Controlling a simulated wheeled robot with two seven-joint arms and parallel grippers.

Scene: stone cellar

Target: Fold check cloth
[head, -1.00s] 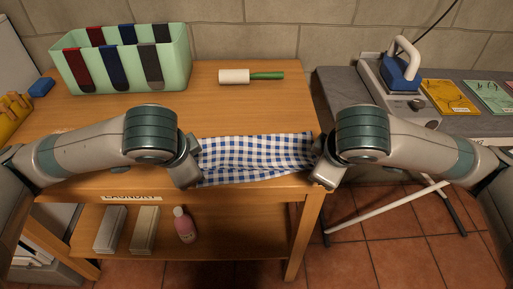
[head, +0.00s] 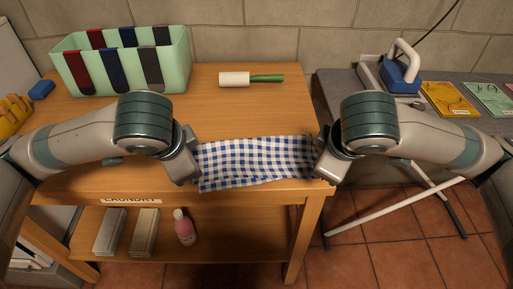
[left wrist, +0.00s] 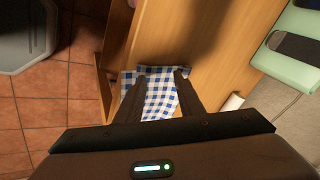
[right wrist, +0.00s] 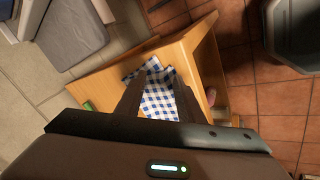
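The blue-and-white check cloth (head: 255,162) lies as a wide strip along the front of the wooden table (head: 240,110), slightly rumpled, its lower edge uneven near the table's front edge. Its layers cannot be made out. My left gripper (head: 190,176) is at the cloth's left end; in the left wrist view (left wrist: 161,75) its fingers stand apart with the cloth (left wrist: 160,98) showing between them. My right gripper (head: 322,172) is at the right end; in the right wrist view (right wrist: 159,80) its fingers are also apart, with the cloth (right wrist: 158,98) between and beyond them. Contact is unclear.
The table's middle is clear.

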